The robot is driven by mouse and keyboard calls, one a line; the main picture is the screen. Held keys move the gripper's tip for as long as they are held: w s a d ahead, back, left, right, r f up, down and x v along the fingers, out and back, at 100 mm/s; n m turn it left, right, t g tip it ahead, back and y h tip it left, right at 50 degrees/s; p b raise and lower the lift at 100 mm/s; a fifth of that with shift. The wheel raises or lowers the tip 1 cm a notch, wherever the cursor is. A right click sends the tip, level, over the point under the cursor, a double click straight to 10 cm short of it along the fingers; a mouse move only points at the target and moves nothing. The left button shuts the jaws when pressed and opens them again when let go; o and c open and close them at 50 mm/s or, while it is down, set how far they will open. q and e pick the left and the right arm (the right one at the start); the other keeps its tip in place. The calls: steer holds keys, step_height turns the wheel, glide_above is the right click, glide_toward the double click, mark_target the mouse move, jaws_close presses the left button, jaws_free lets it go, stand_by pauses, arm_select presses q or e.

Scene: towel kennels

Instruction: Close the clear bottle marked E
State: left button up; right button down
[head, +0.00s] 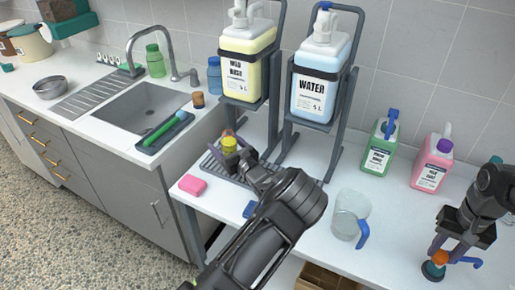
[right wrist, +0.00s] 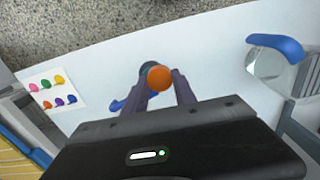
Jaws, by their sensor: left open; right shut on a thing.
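My right gripper (head: 440,254) is shut on a small orange piece (right wrist: 159,77), which looks like a cap, at the table's right. A dark teal round thing (head: 432,271) is just below it, with a blue handle-like part beside it (head: 467,261); whether they touch is unclear. My left gripper (head: 228,144) is open at the slatted rack (head: 213,166) under the wash dispenser, around or beside a small yellow thing (head: 230,146). My arm hides part of that spot. I cannot read a letter E or clearly make out the clear bottle.
A clear jug with a blue handle (head: 346,218) stands between my arms. Green (head: 381,147) and pink (head: 432,164) jugs stand behind, and yellow (head: 246,62) and water (head: 321,80) dispensers on stands. A pink sponge (head: 192,185) lies left. A card with coloured shapes (right wrist: 56,90) lies flat.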

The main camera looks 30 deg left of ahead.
arm_select(q)
steer(key=shift+c, duration=0.2)
jaws_close()
stand_by(0.7)
